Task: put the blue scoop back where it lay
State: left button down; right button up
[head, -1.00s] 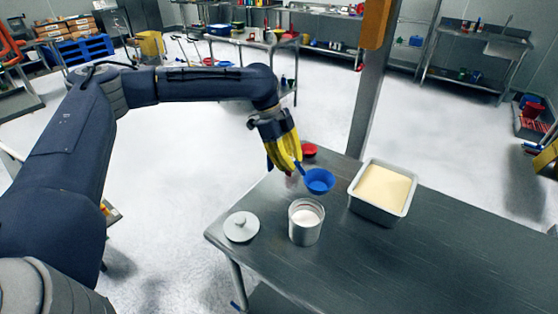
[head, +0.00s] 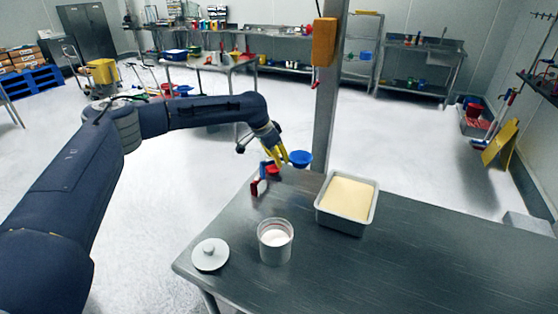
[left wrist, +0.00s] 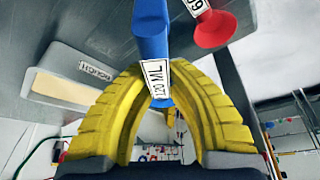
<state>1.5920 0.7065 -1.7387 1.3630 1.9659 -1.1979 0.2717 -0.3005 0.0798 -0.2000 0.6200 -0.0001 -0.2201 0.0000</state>
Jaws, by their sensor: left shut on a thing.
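The blue scoop (head: 300,158) hangs in the air over the far edge of the table, its bowl to the right of my left gripper (head: 280,152). In the left wrist view its blue handle (left wrist: 150,38), with a 120 ML label, runs between the yellow fingers of my left gripper (left wrist: 160,78), which is shut on it. A red scoop (head: 270,171) is just below the gripper in the head view, and its red bowl (left wrist: 214,29) shows in the left wrist view. Whether the blue scoop touches anything is hard to tell. My right gripper is out of view.
On the steel table (head: 410,260) stand an open canister (head: 275,243) of white powder, its pale lid (head: 210,254) to the left, and a metal pan (head: 345,222) of pale yellow powder. A post (head: 325,120) rises behind the table. The table's right part is clear.

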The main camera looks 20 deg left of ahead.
pick_arm(q)
jog(key=shift+f, duration=3.2)
jog(key=shift+f, duration=0.65)
jog(key=c, duration=1.3)
grip_release()
